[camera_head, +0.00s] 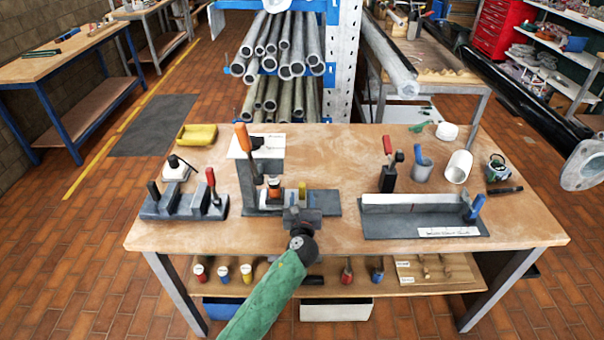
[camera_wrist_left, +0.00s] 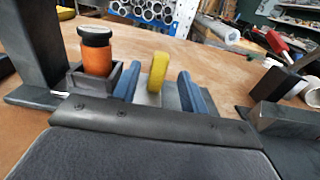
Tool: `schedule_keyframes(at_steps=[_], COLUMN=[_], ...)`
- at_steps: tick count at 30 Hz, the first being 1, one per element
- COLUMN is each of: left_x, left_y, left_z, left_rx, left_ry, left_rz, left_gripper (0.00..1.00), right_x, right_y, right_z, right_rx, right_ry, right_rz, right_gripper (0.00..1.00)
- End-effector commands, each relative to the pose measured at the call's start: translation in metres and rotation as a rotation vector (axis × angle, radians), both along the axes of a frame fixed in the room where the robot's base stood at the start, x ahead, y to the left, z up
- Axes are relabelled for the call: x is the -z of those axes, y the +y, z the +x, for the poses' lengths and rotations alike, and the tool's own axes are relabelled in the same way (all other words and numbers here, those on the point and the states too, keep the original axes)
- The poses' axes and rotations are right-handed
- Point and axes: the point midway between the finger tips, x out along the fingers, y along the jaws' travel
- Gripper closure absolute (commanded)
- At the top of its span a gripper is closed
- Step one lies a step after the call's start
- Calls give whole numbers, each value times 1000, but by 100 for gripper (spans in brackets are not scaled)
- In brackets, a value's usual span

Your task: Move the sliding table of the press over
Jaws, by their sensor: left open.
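The press (camera_head: 243,170) stands on the workbench left of the middle, with an orange-handled lever (camera_head: 242,140) on top. At its base, an orange cylinder with a black cap (camera_head: 274,189) sits in a dark square holder. To its right stands an upright yellow piece (camera_head: 302,191), perhaps the grip of the sliding table. My left gripper (camera_head: 302,208) is at the right front of the press. In the left wrist view its blue fingers (camera_wrist_left: 160,88) are open, one on each side of the yellow piece (camera_wrist_left: 158,72). I cannot tell whether they touch it. My right gripper is not in view.
A dark fixture (camera_head: 185,205) stands left of the press. On the right are a long dark tray with a pale bar (camera_head: 415,212), a grey cup (camera_head: 423,168) and a white cylinder (camera_head: 458,167). Bare bench (camera_head: 340,165) lies between press and tray.

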Motion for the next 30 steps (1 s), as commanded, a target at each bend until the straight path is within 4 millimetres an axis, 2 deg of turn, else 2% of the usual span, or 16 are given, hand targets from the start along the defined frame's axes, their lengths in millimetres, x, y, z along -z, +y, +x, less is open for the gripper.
schedule_keyframes(at_steps=[5, 12, 18, 30], left_x=[-2, -3, -1, 0], left_y=[0, 0, 0, 0], left_z=[13, 49, 70, 77], left_rx=[1, 0, 0, 0], left_ry=[0, 0, 0, 0], left_rz=[4, 2, 2, 1], left_gripper=[56, 56, 56, 56], right_x=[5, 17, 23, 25], right_y=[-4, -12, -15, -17], right_z=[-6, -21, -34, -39], right_rx=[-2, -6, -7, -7], right_ry=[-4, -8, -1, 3], right_rz=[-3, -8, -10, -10], right_gripper=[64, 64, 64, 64])
